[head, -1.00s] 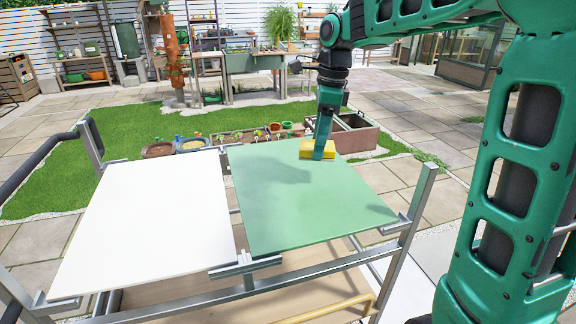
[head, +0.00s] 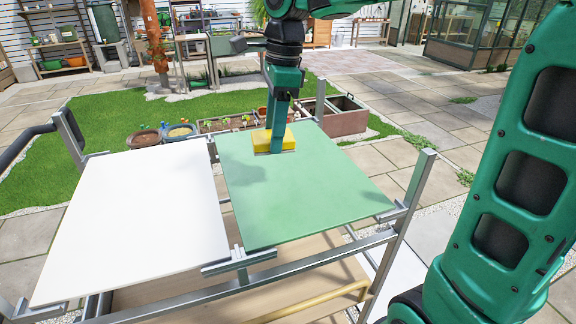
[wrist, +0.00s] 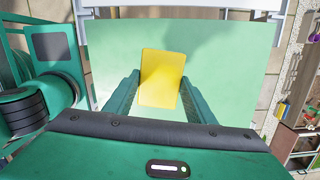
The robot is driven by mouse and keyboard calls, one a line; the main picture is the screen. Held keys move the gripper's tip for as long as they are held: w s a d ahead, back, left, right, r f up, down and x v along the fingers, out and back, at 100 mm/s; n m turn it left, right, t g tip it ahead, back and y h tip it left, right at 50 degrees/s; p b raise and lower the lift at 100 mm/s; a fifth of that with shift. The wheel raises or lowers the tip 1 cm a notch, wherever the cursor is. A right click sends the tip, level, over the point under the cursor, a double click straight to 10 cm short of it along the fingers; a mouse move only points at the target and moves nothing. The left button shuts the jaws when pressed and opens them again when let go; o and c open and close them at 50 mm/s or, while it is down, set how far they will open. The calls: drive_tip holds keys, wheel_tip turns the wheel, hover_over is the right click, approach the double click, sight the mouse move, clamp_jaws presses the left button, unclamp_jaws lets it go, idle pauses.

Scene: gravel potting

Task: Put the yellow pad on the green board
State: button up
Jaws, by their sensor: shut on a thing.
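The yellow pad (head: 262,141) is a flat block held between the fingers of my gripper (head: 277,148). It is over the far part of the green board (head: 300,195), near the middle of its far edge. The wrist view shows the pad (wrist: 160,68) between the two fingertips of my gripper (wrist: 160,88), with the green board (wrist: 230,75) behind it. I cannot tell whether the pad touches the board or is just above it. In the head view, a finger hides part of the pad.
A white board (head: 140,220) lies to the left of the green one on the same metal frame (head: 400,215). Planters (head: 345,118) and pots (head: 144,138) stand beyond the far edge. The near part of the green board is clear.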

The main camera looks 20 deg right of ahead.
drive_tip(key=s+a+n, duration=0.1)
drive_tip(key=s+a, duration=0.3)
drive_tip(key=a, duration=0.1)
hover_over(299, 183)
drive_tip(key=shift+n, duration=0.3)
drive_tip(key=f, duration=0.6)
drive_tip(key=shift+d, duration=0.25)
drive_tip(key=shift+f, duration=2.05)
drive_tip(key=o, duration=0.8)
drive_tip(key=shift+f, duration=0.1)
drive_tip(key=shift+o, duration=1)
